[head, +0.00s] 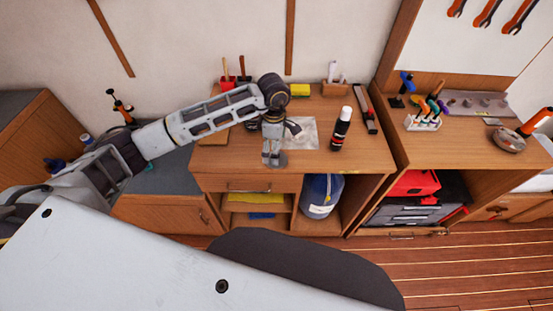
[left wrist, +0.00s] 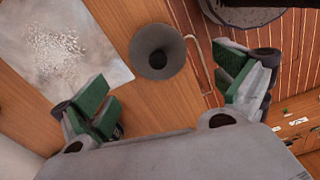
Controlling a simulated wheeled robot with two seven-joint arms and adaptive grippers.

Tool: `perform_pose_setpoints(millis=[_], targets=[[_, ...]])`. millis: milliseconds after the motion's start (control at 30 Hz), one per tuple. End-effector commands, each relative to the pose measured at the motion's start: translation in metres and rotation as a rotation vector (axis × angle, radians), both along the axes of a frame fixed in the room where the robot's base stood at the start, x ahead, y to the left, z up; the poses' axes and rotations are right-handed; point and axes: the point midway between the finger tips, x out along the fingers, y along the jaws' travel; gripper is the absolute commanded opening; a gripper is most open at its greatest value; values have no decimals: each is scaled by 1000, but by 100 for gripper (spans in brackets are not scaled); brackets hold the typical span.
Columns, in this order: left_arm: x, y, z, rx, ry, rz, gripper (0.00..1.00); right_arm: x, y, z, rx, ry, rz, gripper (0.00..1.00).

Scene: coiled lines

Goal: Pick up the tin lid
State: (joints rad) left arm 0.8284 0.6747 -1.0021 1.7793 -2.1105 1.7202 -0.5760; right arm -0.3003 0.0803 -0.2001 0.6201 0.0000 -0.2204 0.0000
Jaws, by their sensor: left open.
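A round grey dished piece, which looks like the tin lid (left wrist: 158,52), lies on the wooden worktop near its front edge in the left wrist view. In the head view, part of the lid (head: 281,159) shows beside my fingertips; the gripper hides the rest. My left gripper (head: 271,157) points down over the front of the worktop. In the left wrist view, the left gripper (left wrist: 165,78) has its green-padded fingers spread wide and empty, with the lid beyond and between them. I cannot tell the exact height above it. My right gripper is not in view.
A pale dusty sheet (head: 302,134) lies behind the lid. A black-and-white bottle (head: 341,128) stands to the right. Small containers and tools line the worktop's back. The front right of the worktop (head: 366,154) is clear.

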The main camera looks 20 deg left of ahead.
Motion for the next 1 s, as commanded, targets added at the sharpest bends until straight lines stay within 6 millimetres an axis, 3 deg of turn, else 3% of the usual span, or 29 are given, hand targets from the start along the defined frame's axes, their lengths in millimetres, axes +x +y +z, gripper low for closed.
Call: perform_pose_setpoints(millis=[500, 1000], targets=[[1, -4, -45, 1, 2, 1, 97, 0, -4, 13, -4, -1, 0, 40], [1, -4, -47, 0, 0, 0, 96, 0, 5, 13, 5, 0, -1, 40]])
